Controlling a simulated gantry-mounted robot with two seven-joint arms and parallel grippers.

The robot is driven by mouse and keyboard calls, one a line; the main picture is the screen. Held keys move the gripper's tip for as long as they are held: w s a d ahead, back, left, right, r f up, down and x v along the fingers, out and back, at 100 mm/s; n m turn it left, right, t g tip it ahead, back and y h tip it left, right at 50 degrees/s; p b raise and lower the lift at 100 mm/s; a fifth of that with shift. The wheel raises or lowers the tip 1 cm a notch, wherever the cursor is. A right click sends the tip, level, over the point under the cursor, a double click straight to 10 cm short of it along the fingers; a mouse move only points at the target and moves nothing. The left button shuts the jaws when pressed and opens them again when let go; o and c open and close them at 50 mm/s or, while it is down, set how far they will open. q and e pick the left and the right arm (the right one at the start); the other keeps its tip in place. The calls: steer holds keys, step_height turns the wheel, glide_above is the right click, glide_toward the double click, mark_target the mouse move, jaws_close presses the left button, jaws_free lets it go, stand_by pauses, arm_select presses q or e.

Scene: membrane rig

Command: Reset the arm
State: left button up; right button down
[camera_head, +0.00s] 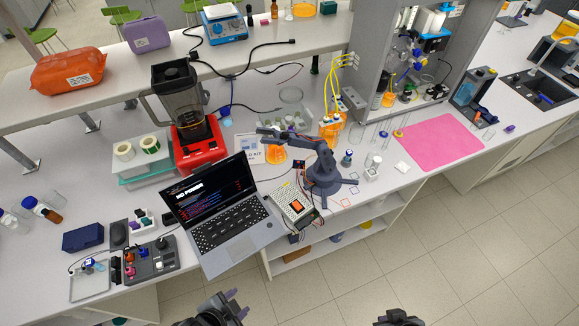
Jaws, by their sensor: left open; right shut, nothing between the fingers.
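A small dark grey-blue desktop arm (322,172) stands on the bench with its upper link reaching left. A laptop (222,215) stands open to its left, its dark screen reading what looks like "NO POWER". A metal power supply box (294,206) with an orange label and wires lies between them. A control box (150,260) with knobs and buttons sits left of the laptop. My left gripper (238,305) is open and empty at the bottom edge, in front of the bench. My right gripper (402,317) is shut and empty at the bottom edge, partly cut off.
A red blender (196,143) stands behind the laptop. An orange flask (331,130) with yellow tubes stands behind the small arm. A pink mat (440,141) lies to the right. An open lower shelf (335,245) shows under the bench. The floor in front is clear.

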arm_select(q)
steer(key=s+a+r+n+g+y, duration=0.2)
steer(key=a+r+n, duration=0.1)
steer(key=a+n, duration=0.4)
steer(key=shift+s+a+n, duration=0.2)
steer(key=shift+s+n, duration=0.2)
steer(key=shift+n, duration=0.5)
